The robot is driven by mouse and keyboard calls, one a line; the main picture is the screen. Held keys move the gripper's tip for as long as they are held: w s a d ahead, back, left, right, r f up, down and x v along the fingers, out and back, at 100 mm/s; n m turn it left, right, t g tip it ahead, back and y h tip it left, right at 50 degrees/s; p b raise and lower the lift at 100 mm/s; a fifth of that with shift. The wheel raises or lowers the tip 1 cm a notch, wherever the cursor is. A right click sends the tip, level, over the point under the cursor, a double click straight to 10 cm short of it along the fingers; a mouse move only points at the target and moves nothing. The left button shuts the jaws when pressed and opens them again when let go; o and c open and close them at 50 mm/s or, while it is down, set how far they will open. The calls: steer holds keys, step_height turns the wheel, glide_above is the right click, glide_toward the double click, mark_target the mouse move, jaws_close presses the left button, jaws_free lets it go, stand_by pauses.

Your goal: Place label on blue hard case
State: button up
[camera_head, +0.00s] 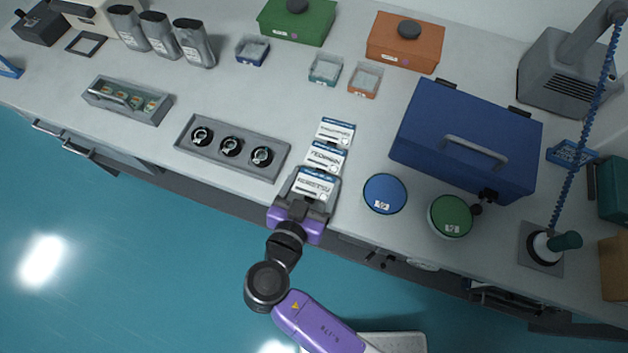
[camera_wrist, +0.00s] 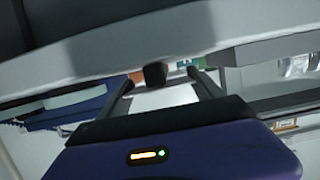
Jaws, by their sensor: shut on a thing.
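The blue hard case (camera_head: 425,125) stands closed on the right part of the table, its grey handle on the lid. Three white labels with blue headers form a column at the table's middle: a far label (camera_head: 335,131), a middle label (camera_head: 324,158) and the nearest label (camera_head: 313,186). My gripper (camera_head: 309,192) is shut on the nearest label at the front edge, left of the case. The wrist view shows the gripper's fingers (camera_wrist: 163,88) on either side of a pale surface (camera_wrist: 165,99). Their exact contact is hidden.
A blue round container (camera_head: 385,193) and a green round container (camera_head: 450,215) stand between the labels and the case's front. A grey tray (camera_head: 217,156) with three round parts lies left of my gripper. Small open boxes (camera_head: 325,70) stand behind the labels.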

steer(key=shift+f, duration=0.2)
steer(key=o, duration=1.3)
steer(key=shift+r, duration=0.2)
